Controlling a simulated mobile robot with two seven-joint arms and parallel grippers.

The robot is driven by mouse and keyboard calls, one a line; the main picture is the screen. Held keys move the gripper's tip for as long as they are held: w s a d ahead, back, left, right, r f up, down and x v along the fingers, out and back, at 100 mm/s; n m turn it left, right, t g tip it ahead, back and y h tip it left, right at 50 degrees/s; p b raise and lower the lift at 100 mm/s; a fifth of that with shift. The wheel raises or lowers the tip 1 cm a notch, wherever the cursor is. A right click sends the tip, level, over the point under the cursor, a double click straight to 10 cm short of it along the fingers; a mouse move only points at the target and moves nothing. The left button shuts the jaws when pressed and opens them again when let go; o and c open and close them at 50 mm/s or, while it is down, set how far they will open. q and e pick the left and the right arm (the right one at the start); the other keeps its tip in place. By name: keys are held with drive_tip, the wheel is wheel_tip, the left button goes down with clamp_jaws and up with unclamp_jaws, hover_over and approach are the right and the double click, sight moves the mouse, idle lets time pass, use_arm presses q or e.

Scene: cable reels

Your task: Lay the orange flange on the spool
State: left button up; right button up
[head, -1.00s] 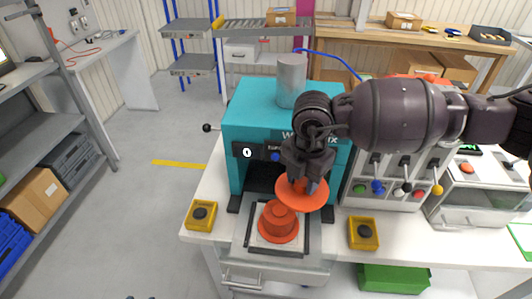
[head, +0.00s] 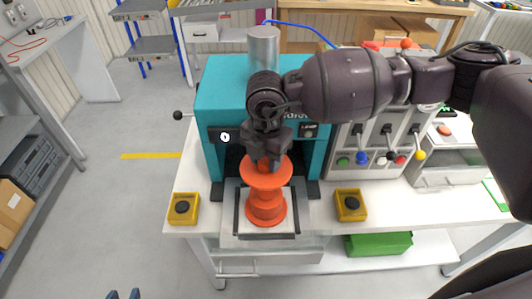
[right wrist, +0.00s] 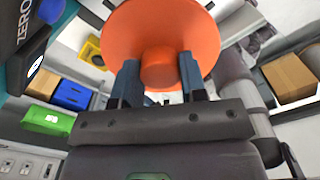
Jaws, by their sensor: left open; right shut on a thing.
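The orange flange (head: 266,178) is a round disc with a short knob. My right gripper (head: 264,161) is shut on that knob, which shows between its fingers in the right wrist view (right wrist: 158,68). The orange spool (head: 266,211) stands upright on a pale plate in a dark frame, in front of the teal press. The flange is over the spool's top, roughly level; I cannot tell if they touch. In the right wrist view the flange hides the spool. My left gripper (head: 124,294) is open and empty at the bottom edge, with only its fingertips showing.
The teal press (head: 222,95) stands close behind the spool. Yellow button boxes stand left (head: 183,208) and right (head: 350,205) of the plate. A lever panel (head: 375,150) is to the right. A green bin (head: 378,244) is on the shelf below the bench.

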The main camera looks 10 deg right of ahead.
drive_tip(key=b, duration=0.2)
hover_over(266, 193)
drive_tip(key=shift+f, duration=2.2)
drive_tip(key=shift+f+b, duration=1.1)
drive_tip(key=shift+f, duration=1.05)
drive_tip(key=shift+f, duration=0.25)
drive_tip(key=shift+f, duration=0.3)
